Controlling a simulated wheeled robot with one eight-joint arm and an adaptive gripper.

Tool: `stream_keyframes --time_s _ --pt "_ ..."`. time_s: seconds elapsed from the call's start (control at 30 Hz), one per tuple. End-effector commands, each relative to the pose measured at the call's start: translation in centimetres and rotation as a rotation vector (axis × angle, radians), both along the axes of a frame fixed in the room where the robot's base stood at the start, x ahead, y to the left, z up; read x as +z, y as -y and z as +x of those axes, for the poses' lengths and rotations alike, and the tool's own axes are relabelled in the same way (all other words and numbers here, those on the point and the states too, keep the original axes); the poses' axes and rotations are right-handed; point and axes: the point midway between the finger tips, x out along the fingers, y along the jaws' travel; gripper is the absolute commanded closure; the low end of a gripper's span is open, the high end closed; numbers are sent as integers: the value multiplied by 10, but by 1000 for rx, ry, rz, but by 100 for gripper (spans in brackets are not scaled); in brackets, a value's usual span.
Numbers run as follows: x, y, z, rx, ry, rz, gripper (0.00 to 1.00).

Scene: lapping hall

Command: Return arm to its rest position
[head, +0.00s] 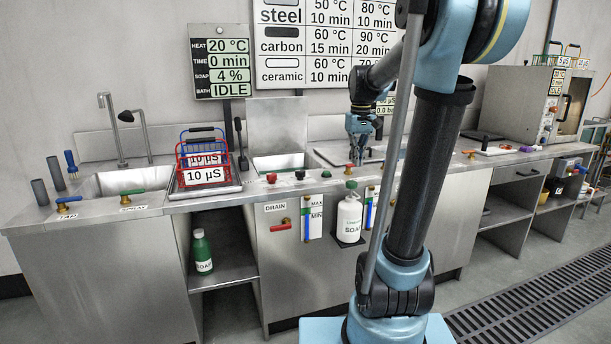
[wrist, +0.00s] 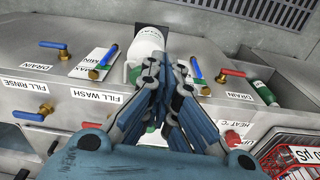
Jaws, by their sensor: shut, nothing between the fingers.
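My gripper (head: 358,158) hangs at the end of my arm over the counter, right of the small sink, in the head view. In the wrist view my gripper (wrist: 167,95) is shut, with its blue fingers together and nothing held between them. Behind the fingertips in that view is the white bottle (wrist: 147,45), partly hidden by them; it stands on a small shelf on the cabinet front. The head view also shows the white bottle (head: 349,218) beside my arm. My arm is bent, with its forearm reaching toward the counter.
The steel counter (head: 120,212) has a sink at left and red and blue baskets (head: 203,158) on a tray. A green soap bottle (head: 202,252) stands on the lower shelf. Valve handles line the counter front. A grey oven-like machine (head: 519,103) stands at right.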

Motion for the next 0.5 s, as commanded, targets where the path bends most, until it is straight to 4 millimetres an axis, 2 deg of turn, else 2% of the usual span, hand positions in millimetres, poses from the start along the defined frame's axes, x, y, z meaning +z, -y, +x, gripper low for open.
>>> stream_keyframes --time_s 0.03,0.1,0.27,0.5 --pt "-5 0 -16 -9 7 0 100" --pt "-12 0 -36 -24 16 1 100" --pt "-31 1 -79 -56 38 4 100" --pt "-68 2 -141 -104 70 8 100"
